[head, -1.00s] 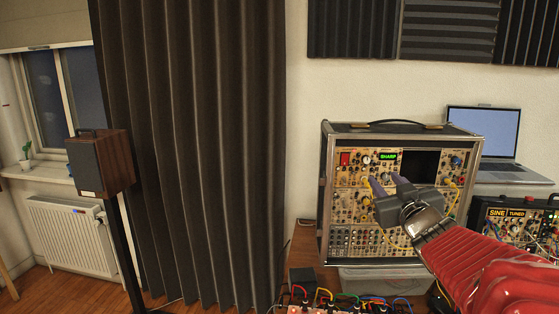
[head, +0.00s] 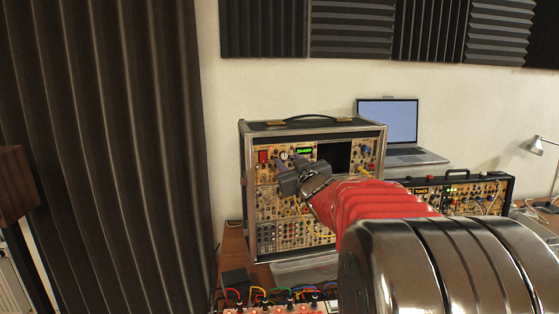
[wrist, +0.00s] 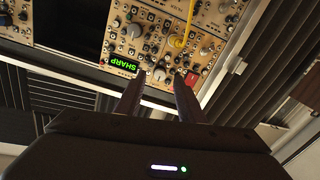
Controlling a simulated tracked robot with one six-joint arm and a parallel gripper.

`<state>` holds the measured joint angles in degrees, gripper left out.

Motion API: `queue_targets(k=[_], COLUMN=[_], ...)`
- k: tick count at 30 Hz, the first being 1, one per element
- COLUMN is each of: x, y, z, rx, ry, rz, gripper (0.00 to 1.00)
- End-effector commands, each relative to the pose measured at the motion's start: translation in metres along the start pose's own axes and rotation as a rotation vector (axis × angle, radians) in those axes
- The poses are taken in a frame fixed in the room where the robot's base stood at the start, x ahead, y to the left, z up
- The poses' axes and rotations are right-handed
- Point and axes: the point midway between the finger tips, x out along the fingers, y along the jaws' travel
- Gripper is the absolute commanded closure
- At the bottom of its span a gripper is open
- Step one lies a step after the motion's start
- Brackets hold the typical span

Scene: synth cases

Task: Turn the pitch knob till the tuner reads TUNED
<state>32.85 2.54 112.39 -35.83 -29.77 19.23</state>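The tall synth case (head: 262,208) stands on the table with its panel facing me. Its green tuner display (head: 304,151) reads SHARP, upside down in the wrist view (wrist: 124,64). A pale knob (wrist: 159,74) sits beside the display, between my two fingertips in the wrist view; it also shows in the head view (head: 284,156). I see no label naming it. My gripper (wrist: 160,77) is open, its fingers on either side of that knob. I cannot tell whether they touch it. In the head view my gripper (head: 291,161) is in front of the upper left panel.
A red module (head: 263,157) lies left of the knob, and a dark empty bay (head: 334,156) right of the display. Yellow cables cross the panel. A laptop (head: 388,125) and a second, lower synth case (head: 482,192) stand to the right. Coloured cables rise from a box in front.

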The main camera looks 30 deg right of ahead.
Motion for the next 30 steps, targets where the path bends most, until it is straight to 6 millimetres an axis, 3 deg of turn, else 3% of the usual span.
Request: queue_targets(k=[7, 18, 30], x=[0.022, 0.026, 0.026], y=[-0.001, -0.001, -0.001], z=[0.000, -0.001, -0.001], rx=[0.002, 0.001, 0.001], ry=[0.000, 0.001, 0.001], rz=[-0.001, -0.001, -0.001], gripper=[0.65, 0.65, 0.92])
